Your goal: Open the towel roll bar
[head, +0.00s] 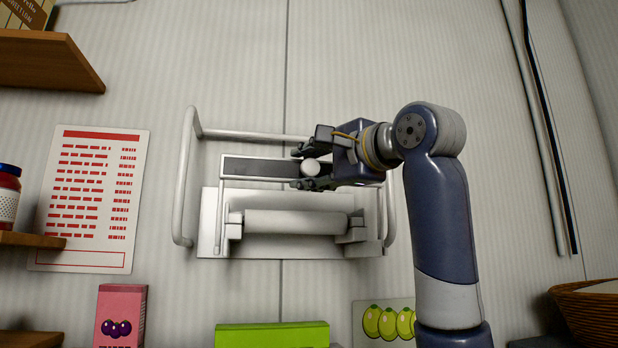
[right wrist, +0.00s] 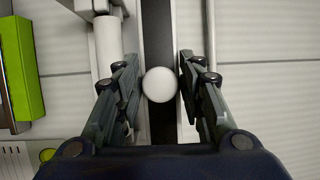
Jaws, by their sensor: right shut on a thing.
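The towel roll holder (head: 208,222) is a white metal plate on the wall with a white roll (head: 293,222) across it. A bar with a dark strip (head: 258,168) lies level above the roll. A round white knob (head: 311,166) is on this bar near its right end. My right gripper (head: 311,167) is shut on the knob, with one finger above and one below it. In the right wrist view the knob (right wrist: 160,85) sits between the two fingers, in front of the dark strip. My left gripper is not in view.
A white tube frame (head: 186,180) stands out around the holder. A red-and-white price list (head: 92,199) hangs at left, by wooden shelves (head: 45,62). A pink box (head: 121,315), a green box (head: 272,335) and a wicker basket (head: 590,315) are below.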

